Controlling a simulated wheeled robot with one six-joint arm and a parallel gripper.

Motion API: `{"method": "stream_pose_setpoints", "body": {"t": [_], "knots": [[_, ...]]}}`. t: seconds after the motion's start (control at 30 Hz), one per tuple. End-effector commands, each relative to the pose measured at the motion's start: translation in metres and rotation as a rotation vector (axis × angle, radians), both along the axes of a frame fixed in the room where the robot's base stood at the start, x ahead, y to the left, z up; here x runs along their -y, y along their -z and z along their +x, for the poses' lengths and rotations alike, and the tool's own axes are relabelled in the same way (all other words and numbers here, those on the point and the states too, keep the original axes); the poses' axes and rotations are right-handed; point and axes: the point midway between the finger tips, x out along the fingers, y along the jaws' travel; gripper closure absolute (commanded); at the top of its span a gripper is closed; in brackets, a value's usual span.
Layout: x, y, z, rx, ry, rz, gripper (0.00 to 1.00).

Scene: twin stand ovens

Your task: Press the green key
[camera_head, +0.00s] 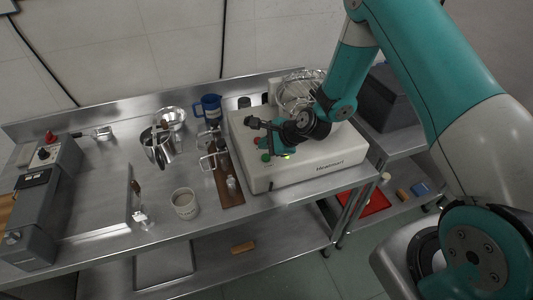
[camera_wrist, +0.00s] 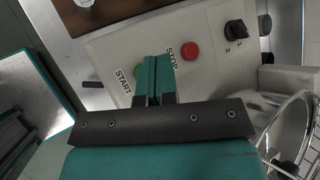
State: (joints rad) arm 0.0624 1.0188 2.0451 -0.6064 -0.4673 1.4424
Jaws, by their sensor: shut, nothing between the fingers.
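The green key (camera_wrist: 138,74), labelled START, is on the panel of a white machine (camera_head: 310,172). In the wrist view only its left part shows; my fingers hide the rest. The green key (camera_head: 265,157) also shows in the head view, at the machine's left end. My gripper (camera_wrist: 156,60) is shut and empty, with its teal fingertips over the key's right side. I cannot tell whether they touch it. In the head view my gripper (camera_head: 268,149) is above the panel, close to the key.
A red STOP key (camera_wrist: 190,50) is just right of my fingertips, with a black dial (camera_wrist: 236,32) farther right. A wire whisk guard (camera_wrist: 290,130) is at lower right. A dark wooden board (camera_head: 229,187), a mug (camera_head: 185,203) and a blue jug (camera_head: 209,107) stand left of the machine.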

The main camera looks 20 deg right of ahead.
Motion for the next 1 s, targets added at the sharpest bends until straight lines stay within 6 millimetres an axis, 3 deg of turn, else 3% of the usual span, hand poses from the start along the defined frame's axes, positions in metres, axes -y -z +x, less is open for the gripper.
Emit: {"method": "stream_pose_setpoints", "body": {"t": [0.03,0.3,1.0], "knots": [[0.0,-0.01,0.0,0.0,0.0,0.0,1.0],[0.0,-0.034,0.0,-0.001,-0.001,0.0,1.0],[0.0,-0.033,0.0,0.0,0.0,0.0,1.0]]}}
